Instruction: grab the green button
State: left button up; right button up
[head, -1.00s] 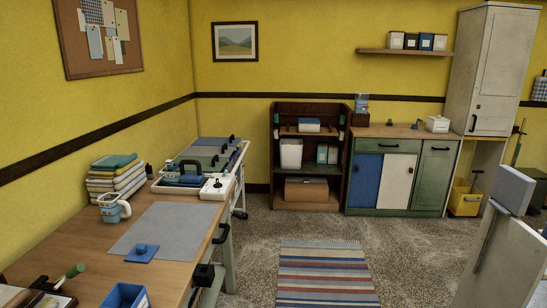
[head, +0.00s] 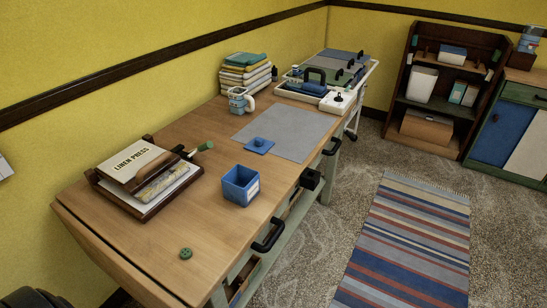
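A small round green button (head: 186,254) lies flat on the bare wooden top of the long table (head: 150,262), near its closest end in the head view. It lies in front of the linen press and to the left of the blue open box, apart from both. Neither of my grippers shows in this view.
The linen press (head: 135,162) with a green-handled lever, a blue box (head: 240,186), a blue lid (head: 259,145) and a grey mat (head: 300,131) are on the table. A mug (head: 239,101) and folded cloths (head: 246,75) stand farther back. A striped rug (head: 408,240) lies on the floor.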

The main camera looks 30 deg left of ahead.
aim_at(186, 254)
jog(key=u, duration=1.65)
